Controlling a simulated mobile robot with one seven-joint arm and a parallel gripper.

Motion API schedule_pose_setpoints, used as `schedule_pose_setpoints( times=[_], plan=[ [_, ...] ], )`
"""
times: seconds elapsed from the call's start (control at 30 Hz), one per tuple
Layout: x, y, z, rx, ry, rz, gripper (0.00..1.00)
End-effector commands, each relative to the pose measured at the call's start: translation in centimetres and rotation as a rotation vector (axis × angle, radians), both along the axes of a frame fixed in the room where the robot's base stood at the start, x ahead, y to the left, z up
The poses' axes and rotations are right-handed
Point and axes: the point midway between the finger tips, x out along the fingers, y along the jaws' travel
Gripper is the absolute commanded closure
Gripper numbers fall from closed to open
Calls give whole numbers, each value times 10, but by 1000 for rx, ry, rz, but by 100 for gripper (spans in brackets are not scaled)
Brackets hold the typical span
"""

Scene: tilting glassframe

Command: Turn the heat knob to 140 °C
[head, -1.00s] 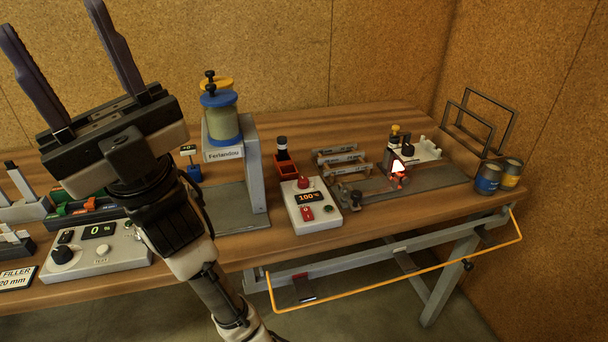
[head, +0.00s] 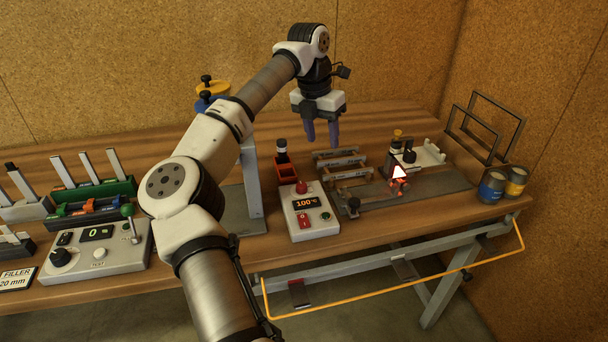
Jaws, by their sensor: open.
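The heat control box (head: 308,218) is a pale sloped unit on the middle of the bench. Its display (head: 306,203) reads 100 °C. A red knob (head: 301,187) stands at its far end, above the display. Any pointer mark on the knob is too small to read.
Grey racks (head: 342,164) stand just beyond the box, with a red holder (head: 286,170) to their left. A grey upright stand (head: 252,180) is left of the box, partly behind my arm. A flat jig (head: 430,186) and two cans (head: 492,185) are to the right.

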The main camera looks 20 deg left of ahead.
Motion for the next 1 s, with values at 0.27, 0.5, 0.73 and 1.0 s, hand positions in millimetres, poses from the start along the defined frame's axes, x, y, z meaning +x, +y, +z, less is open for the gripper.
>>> schedule_pose_setpoints(
  times=[0.27, 0.5, 0.73, 1.0],
  plan=[
    [-15, 48, -11, 134, 93, 93, 52],
    [-15, 47, -54, 129, 92, 89, 52],
    [-15, 46, -101, 127, 91, 89, 52],
    [-15, 46, -135, 128, 89, 90, 52]
  ],
)
